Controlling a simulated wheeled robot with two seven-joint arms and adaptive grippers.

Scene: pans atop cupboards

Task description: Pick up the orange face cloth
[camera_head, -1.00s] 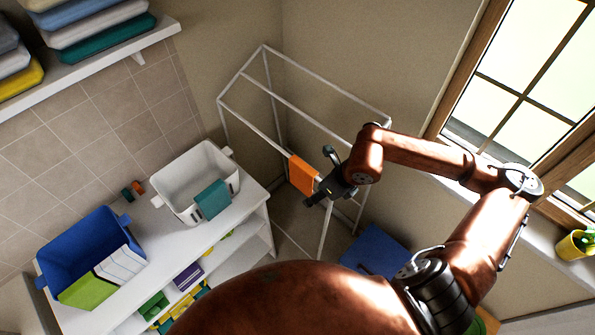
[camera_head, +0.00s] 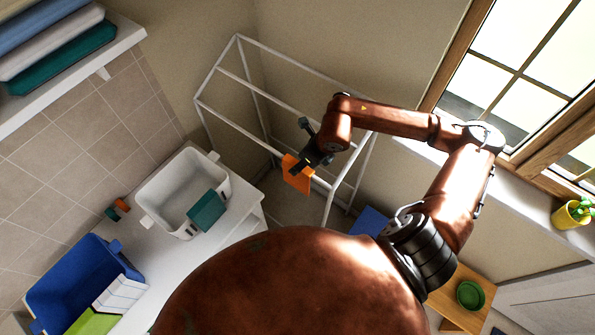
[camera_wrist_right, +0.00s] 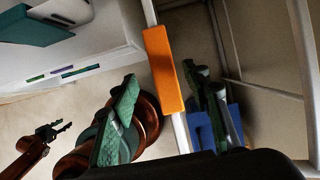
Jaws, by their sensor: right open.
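The orange face cloth (camera_head: 297,178) hangs over the front rail of the white drying rack (camera_head: 233,108). In the right wrist view the cloth (camera_wrist_right: 163,70) hangs ahead of the fingers, in line with the gap between them. My right gripper (camera_head: 299,148) is open at the cloth's upper edge in the head view, one finger overlapping it. In the right wrist view its two green-lit fingers (camera_wrist_right: 168,105) are wide apart with nothing held. I cannot tell whether they touch the cloth. My left gripper (camera_wrist_right: 60,130) shows low at the left of that view, fingers apart and empty.
A white basket (camera_head: 158,188) with a teal cloth (camera_head: 206,210) and a blue basket (camera_head: 70,285) stand on the white cupboard (camera_head: 165,262) at left. A window (camera_head: 530,65) and sill are at right.

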